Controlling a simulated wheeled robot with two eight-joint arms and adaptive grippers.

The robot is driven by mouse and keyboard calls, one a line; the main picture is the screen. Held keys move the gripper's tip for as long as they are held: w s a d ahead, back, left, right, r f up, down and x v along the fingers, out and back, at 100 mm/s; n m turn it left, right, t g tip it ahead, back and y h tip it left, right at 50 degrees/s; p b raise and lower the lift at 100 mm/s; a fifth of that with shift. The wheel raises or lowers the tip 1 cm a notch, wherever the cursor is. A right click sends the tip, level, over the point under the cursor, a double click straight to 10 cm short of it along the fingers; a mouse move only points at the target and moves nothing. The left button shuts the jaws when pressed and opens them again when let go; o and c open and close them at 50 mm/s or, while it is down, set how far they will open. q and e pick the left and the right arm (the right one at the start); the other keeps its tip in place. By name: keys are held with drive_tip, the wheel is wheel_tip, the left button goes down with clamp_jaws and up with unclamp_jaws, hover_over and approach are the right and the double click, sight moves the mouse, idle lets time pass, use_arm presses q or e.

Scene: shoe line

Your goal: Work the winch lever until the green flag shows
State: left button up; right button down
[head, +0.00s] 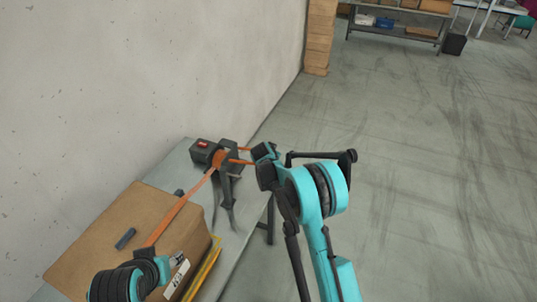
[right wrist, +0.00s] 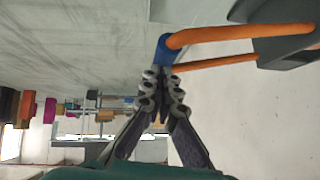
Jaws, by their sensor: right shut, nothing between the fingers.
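The winch (head: 228,160) stands at the far end of the grey table, with an orange strap (head: 182,212) running from it over a carton. A dark box (head: 206,152) beside it shows a red marker (head: 203,143); no green shows there. The lever has two orange bars (right wrist: 230,34) joined by a blue grip (right wrist: 164,48). In the head view the lever (head: 241,162) points right, towards my right gripper. My right gripper (right wrist: 162,78) is shut and empty, its fingertips right by the blue grip; contact is unclear.
A brown carton (head: 125,225) fills the near part of the table (head: 232,243). A concrete wall (head: 130,80) runs along the left side. Stacked boxes (head: 319,35) and a shelf (head: 395,33) stand farther back. The floor (head: 440,170) to the right is clear.

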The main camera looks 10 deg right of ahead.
use_arm(q)
wheel_tip(320, 180, down, 4)
drive_tip(key=b, duration=0.3)
drive_tip(key=shift+s+f+b, duration=0.15)
drive_tip(key=shift+f+b, duration=0.05)
drive_tip(key=shift+b, duration=0.1)
use_arm(e)
drive_tip(key=shift+m+t+y, duration=0.3)
drive_tip(key=shift+y, duration=0.1)
drive_tip(key=f, duration=0.3)
drive_tip(key=s+d+f, duration=0.1)
drive_tip(key=f, duration=0.1)
drive_tip(key=shift+f, duration=0.1)
drive_tip(key=shift+s, duration=0.1)
use_arm(q)
drive_tip(key=r+p, duration=0.3)
drive_tip(key=shift+s+a+r+p, duration=0.15)
drive_tip(key=shift+a+r+p, duration=0.15)
drive_tip(key=shift+r+p, duration=0.1)
use_arm(e)
drive_tip(key=s+r, duration=0.7)
drive_tip(key=r, duration=0.3)
drive_tip(key=shift+s+a+r, duration=0.25)
drive_tip(key=shift+s+r, duration=0.1)
drive_tip(key=shift+r, duration=0.05)
drive_tip(key=shift+s+r, duration=0.1)
